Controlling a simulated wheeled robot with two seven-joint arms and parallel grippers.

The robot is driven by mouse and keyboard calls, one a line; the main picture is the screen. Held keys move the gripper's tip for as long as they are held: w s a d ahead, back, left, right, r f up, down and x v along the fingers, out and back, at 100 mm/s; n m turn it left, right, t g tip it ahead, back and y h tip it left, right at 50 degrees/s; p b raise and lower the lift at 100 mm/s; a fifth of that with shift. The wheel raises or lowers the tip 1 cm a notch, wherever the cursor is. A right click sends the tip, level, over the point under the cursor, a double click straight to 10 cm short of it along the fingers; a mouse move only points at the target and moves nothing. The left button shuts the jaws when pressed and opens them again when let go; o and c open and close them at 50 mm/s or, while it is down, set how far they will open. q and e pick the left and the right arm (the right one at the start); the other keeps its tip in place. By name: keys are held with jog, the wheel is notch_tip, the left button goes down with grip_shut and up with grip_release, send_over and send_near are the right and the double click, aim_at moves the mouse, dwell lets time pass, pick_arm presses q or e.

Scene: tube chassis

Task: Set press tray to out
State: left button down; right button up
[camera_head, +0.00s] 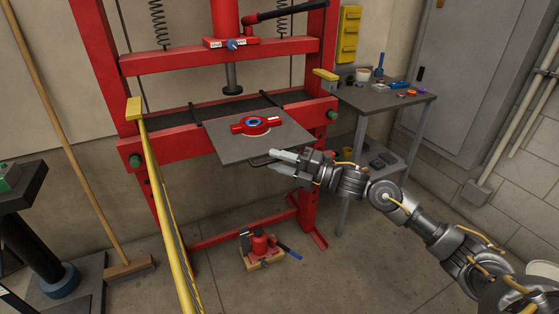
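The press tray (217,147) is a flat grey plate at the middle of the red press, jutting forward past its front beam. A red part with a blue-ringed centre (256,125) sits on it. A thin dark handle (258,163) shows at the tray's front edge. My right gripper (275,161) is at this handle, just below the tray's front right edge. Its two pale fingers are apart, with the handle's end between them; I cannot tell if they touch it. My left gripper is not in view.
The red press frame (100,60) stands around the tray. A small side table (385,97) with tools stands at right. A red jack (260,245) is on the floor below. Free floor lies in front.

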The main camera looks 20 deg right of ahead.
jog(key=shift+w, duration=0.15)
jog(key=shift+f, duration=0.1)
